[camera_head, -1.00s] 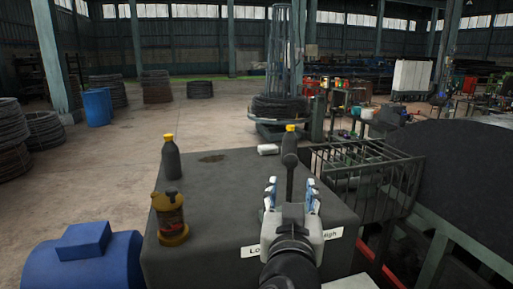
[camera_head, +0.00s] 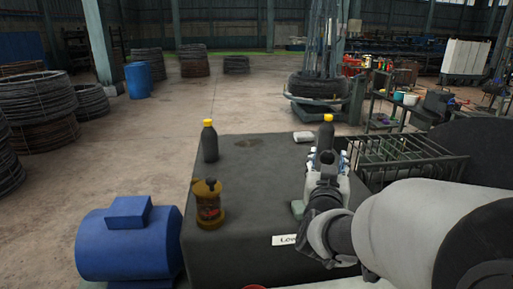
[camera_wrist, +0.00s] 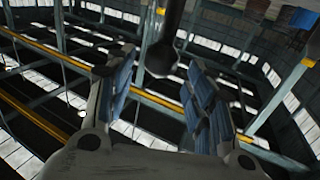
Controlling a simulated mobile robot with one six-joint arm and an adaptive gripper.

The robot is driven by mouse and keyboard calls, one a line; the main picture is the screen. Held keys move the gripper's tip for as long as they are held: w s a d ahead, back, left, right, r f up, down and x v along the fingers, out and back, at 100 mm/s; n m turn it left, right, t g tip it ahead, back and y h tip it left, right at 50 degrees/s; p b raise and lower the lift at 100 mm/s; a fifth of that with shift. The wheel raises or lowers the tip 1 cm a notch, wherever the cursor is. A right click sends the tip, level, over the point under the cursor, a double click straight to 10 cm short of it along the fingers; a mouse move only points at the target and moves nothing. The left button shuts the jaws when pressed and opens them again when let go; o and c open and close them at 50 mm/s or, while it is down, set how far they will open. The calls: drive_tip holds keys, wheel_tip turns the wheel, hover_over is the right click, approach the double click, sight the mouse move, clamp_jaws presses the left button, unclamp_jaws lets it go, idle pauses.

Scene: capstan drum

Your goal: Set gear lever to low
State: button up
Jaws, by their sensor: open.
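The gear lever (camera_head: 325,157) is a dark rod with a round knob, at the right side of the dark box top (camera_head: 255,185). In the head view it is mostly hidden by my gripper (camera_head: 327,161), which is open with blue-padded fingers on either side of the knob. In the wrist view the lever (camera_wrist: 161,57) hangs from the top edge, its round end between the fingers (camera_wrist: 160,85). I cannot tell if a finger touches it. A white label reading "Low" (camera_head: 289,240) is on the box's front edge; the High label is hidden behind my arm.
A black bottle with a yellow cap (camera_head: 209,143) and an amber lantern-like canister (camera_head: 208,205) stand on the box's left side. Another yellow-capped bottle (camera_head: 326,128) stands behind the lever. A blue motor (camera_head: 130,240) is at left, a wire basket (camera_head: 405,160) at right.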

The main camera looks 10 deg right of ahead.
sight(327, 158)
drive_tip(key=shift+x, duration=2)
drive_tip(key=shift+c, duration=0.3)
clamp_jaws()
